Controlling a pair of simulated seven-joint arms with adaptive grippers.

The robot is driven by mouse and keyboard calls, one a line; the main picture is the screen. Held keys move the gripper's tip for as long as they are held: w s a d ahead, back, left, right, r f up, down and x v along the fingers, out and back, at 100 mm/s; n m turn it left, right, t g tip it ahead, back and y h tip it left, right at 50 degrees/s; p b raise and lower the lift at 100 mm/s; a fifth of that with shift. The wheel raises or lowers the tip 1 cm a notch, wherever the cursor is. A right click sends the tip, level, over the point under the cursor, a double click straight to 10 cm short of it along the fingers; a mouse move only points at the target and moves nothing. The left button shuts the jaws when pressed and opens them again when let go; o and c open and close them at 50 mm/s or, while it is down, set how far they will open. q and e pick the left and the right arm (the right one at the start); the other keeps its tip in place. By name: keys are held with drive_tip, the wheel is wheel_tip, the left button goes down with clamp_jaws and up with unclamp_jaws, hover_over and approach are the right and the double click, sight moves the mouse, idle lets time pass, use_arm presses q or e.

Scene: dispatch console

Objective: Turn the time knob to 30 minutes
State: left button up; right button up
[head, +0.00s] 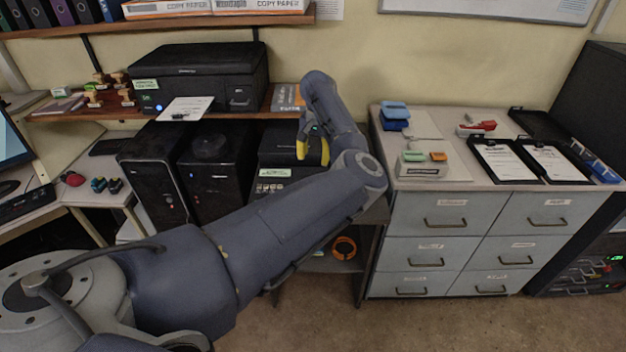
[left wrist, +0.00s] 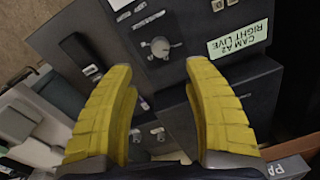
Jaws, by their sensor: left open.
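A round grey knob (left wrist: 160,47) shows on a dark panel (left wrist: 180,22) in the left wrist view. A small light pointer juts from its side, and I cannot read its scale. It lies just beyond and between the tips of my left gripper (left wrist: 160,72), apart from them. The yellow fingers are open with nothing between them. In the head view my left gripper (head: 313,150) hangs at the front of a black device (head: 272,152), partly hidden by my own arm. The knob cannot be made out there. My right gripper is not in view.
Beside the knob are small switches and a pale green label (left wrist: 240,38) reading "CAM A2 RIGHT LIVE". Black computer towers (head: 208,172) stand left of the device. A grey drawer cabinet (head: 440,222) is on the right. A shelf with a printer (head: 200,75) is above left.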

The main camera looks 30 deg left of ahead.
use_arm(q)
drive_tip(key=f, duration=1)
drive_tip(key=shift+s+a+f, duration=0.1)
drive_tip(key=shift+a+f, duration=0.05)
drive_tip(key=shift+a, duration=0.1)
drive_tip(key=shift+o, duration=0.3)
clamp_jaws()
